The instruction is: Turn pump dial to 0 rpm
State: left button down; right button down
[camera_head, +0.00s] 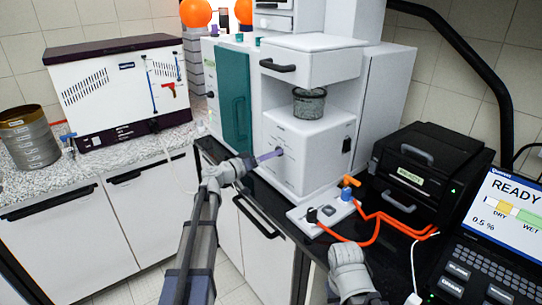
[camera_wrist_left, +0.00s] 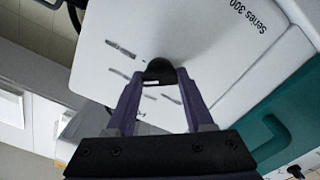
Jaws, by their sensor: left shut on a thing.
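A black round dial (camera_wrist_left: 159,70) sits on the white front face of the machine marked "Series 300" (camera_wrist_left: 190,40). Short dark marks lie around the dial on that face. My left gripper (camera_wrist_left: 160,84) has its two purple fingers around the dial, one on each side, and is shut on it. In the head view the left gripper (camera_head: 271,155) reaches the front of the white machine (camera_head: 310,150) from the left, and its tip meets the small dark dial (camera_head: 280,151). The dial's pointer and setting cannot be read. My right gripper does not show.
A metal sieve cup (camera_head: 309,103) stands on the machine above the dial. A teal door (camera_head: 234,95) is to its left. Orange tubing (camera_head: 375,218) runs from a white valve block (camera_head: 330,212) past a black box (camera_head: 425,175). A screen reading READY (camera_head: 510,205) is at right.

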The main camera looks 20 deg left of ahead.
pick_arm(q)
jog(key=n, duration=2.8)
jog(key=shift+n, duration=0.3)
dwell(0.3)
jog(key=shift+c, duration=1.4)
grip_release()
jog(key=v, duration=0.8)
